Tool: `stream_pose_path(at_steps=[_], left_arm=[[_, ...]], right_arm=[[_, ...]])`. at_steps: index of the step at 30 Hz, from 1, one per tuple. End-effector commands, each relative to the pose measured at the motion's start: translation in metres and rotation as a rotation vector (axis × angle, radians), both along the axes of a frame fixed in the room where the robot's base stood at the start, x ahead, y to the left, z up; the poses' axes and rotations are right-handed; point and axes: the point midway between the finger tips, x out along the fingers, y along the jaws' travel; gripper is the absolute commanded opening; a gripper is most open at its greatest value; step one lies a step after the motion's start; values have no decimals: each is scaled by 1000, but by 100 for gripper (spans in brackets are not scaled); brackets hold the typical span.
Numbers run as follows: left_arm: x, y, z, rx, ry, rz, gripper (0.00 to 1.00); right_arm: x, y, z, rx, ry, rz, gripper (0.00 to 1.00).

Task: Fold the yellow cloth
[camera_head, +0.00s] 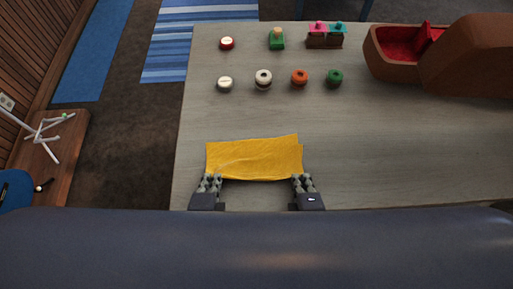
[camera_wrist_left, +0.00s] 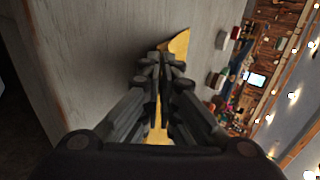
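The yellow cloth (camera_head: 254,158) lies near the front edge of the table, wider than deep. Its back right corner looks uneven, with one edge offset from another. My left gripper (camera_head: 211,177) is at its front left corner. In the left wrist view its fingers (camera_wrist_left: 160,62) are close together, with yellow cloth (camera_wrist_left: 179,43) between and beyond them, so it is shut on the cloth. My right gripper (camera_head: 299,177) is at the front right corner, touching or just over the edge. Its fingertips are too small to show whether they grip.
A brown case with red lining (camera_head: 395,55) is at the back right. The table beside the cloth is clear.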

Motion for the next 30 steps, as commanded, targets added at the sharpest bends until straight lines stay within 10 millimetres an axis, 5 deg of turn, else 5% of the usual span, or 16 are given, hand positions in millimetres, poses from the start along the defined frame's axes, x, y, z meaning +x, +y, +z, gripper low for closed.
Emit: stream_pose_path(at_steps=[1, 6, 17, 30], left_arm=[[0, 0, 0, 0, 0, 0, 4], [0, 0, 0, 0, 0, 0, 37], [-1, 0, 2, -1, 2, 1, 37], [-35, -1, 57, -4, 4, 0, 37]], right_arm=[[0, 0, 0, 0, 0, 0, 3], [0, 0, 0, 0, 0, 0, 37], [-1, 0, 2, 0, 1, 0, 37], [-35, 1, 57, 3, 4, 0, 37]])
